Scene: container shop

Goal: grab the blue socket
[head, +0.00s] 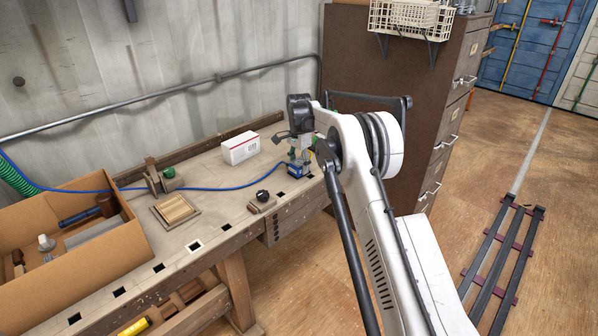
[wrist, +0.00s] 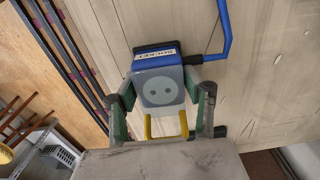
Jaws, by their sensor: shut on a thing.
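The blue socket (wrist: 158,80) is a small box with a pale grey two-hole face, a blue back edge with a lettered label, and a yellow part below. In the wrist view it sits between the two green-padded fingers of my gripper (wrist: 163,92), which are shut on its sides. In the head view the socket (head: 297,170) is at the right end of the workbench with my gripper (head: 299,152) directly above it. I cannot tell whether it still touches the bench. A blue cable (wrist: 222,40) runs from it.
The workbench (head: 215,205) also holds a white box (head: 240,148), a small dark-knobbed block (head: 262,200), a wooden block (head: 175,211) and a cardboard box (head: 140,245) of tools. The cable (head: 220,189) crosses the bench. A brown cabinet (head: 385,85) stands right behind my arm.

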